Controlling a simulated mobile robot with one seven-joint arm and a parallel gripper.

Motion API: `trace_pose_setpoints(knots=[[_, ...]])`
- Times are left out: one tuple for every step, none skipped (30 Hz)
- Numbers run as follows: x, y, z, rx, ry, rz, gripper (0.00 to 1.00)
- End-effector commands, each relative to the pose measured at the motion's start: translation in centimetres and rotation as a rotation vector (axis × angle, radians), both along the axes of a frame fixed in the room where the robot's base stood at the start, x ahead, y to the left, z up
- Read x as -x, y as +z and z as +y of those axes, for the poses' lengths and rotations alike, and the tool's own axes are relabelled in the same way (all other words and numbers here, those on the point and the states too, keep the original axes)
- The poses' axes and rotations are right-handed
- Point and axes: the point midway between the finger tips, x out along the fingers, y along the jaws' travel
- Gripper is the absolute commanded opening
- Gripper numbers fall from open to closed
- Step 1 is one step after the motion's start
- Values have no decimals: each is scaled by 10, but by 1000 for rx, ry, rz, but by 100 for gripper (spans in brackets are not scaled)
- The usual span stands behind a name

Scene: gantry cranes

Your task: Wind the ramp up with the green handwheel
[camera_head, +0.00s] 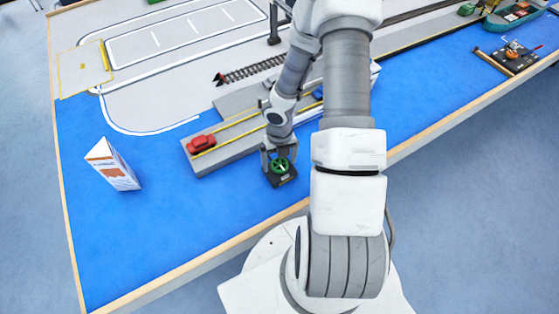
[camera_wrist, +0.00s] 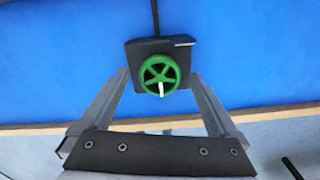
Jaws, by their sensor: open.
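The green handwheel (camera_head: 281,165) sits on a dark base block (camera_head: 285,181) on the blue surface near the front edge. In the wrist view the handwheel (camera_wrist: 159,75) has spokes and a pale peg, on its dark base (camera_wrist: 184,50). My gripper (camera_wrist: 158,78) is open, with one finger on each side of the handwheel; I cannot tell whether either touches it. The grey ramp (camera_head: 229,143) lies behind and left of the wheel, with yellow lines and a red car (camera_head: 201,143) at its left end. My arm hides part of the ramp.
A white and orange box (camera_head: 113,166) stands tilted-looking on the blue area at left. A toy boat (camera_head: 515,15) and a dark board with small parts (camera_head: 507,58) are at the far right. The table's wooden edge (camera_head: 200,258) runs along the front.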

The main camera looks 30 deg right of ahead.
Motion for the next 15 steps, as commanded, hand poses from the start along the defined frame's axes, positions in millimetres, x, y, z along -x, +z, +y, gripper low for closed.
trace_pose_setpoints(knots=[[0, 0, 0, 0, 0, 0, 96], [0, 0, 0, 0, 0, 0, 94], [0, 0, 0, 0, 0, 0, 87], [0, 0, 0, 0, 0, 0, 82], [0, 0, 0, 0, 0, 0, 76], [0, 0, 0, 0, 0, 0, 69], [0, 0, 0, 0, 0, 0, 64], [0, 0, 0, 0, 0, 0, 58], [0, 0, 0, 0, 0, 0, 51], [0, 0, 0, 0, 0, 0, 46], [0, 0, 0, 0, 0, 0, 40], [0, 0, 0, 0, 0, 0, 33], [0, 0, 0, 0, 0, 0, 28], [0, 0, 0, 0, 0, 0, 22], [0, 0, 0, 0, 0, 0, 15]])
